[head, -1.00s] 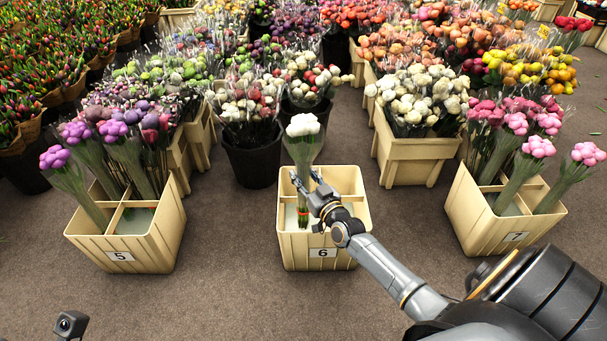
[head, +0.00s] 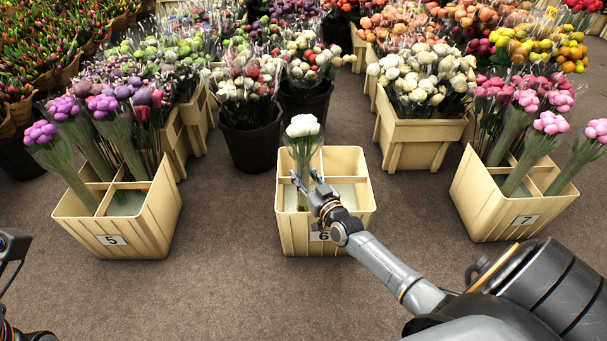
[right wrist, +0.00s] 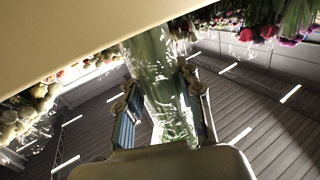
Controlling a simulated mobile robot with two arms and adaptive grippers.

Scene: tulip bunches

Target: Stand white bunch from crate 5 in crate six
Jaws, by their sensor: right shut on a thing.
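The white bunch (head: 303,127) stands nearly upright in the head view, its stems at the left side of crate six (head: 359,222). My right gripper (head: 306,184) is shut on its wrapped stems, over the crate's left half. In the right wrist view the clear-wrapped stems (right wrist: 160,85) run between the two fingers (right wrist: 165,105). The stems' foot is hidden, so I cannot tell whether it touches the crate floor. Crate 5 (head: 145,228) is at the left with purple bunches in it.
Crate 7 (head: 495,215) with pink bunches stands at the right. Behind crate six are dark buckets (head: 252,150) and a beige crate of white flowers (head: 420,150). Brown floor (head: 225,235) is clear between the crates. Crate six's right-hand compartments look empty.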

